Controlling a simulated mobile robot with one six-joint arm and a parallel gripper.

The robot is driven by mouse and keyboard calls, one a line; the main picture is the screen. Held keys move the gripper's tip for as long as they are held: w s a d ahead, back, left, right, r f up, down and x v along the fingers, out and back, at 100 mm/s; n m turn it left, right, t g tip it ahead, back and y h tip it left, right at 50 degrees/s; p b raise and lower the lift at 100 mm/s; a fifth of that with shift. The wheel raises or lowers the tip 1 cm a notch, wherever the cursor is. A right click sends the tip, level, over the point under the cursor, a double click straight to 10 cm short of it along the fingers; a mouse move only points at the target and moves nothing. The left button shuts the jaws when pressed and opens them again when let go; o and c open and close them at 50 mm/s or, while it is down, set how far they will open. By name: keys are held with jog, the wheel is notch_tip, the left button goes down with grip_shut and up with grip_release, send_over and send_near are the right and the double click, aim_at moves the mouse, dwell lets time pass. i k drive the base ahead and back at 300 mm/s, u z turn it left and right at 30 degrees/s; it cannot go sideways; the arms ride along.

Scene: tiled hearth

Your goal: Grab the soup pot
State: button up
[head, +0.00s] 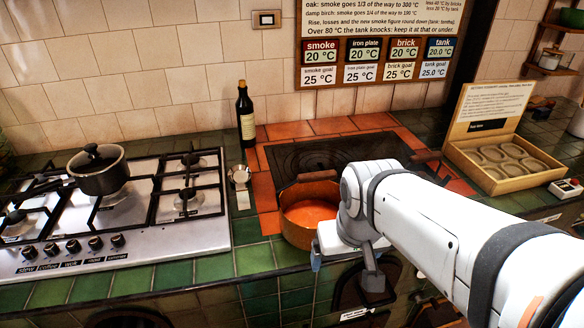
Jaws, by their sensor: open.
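The soup pot (295,235) is a copper-orange pot with orange soup inside. It stands at the front edge of the counter, by the red tiles bordering the dark iron plate (330,150). Its rim and a dark handle at the back show; its right side is hidden behind my arm. My gripper (343,265) is at the pot's right front side, pointing down past the counter edge. Its fingers are apart, one close to the pot's wall. I cannot tell whether it touches the pot.
A dark lidded pan (98,180) sits on the gas hob (150,240) at left. A dark bottle (246,115) stands at the back, and a small metal cup (239,176) is left of the soup pot. An open wooden box (505,176) is at right. Green tiles left of the pot are clear.

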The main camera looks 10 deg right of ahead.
aim_at(311, 199)
jog(key=z, duration=2.2)
jog(key=k, duration=1.65)
jog(key=u, duration=1.15)
jog(key=i, duration=1)
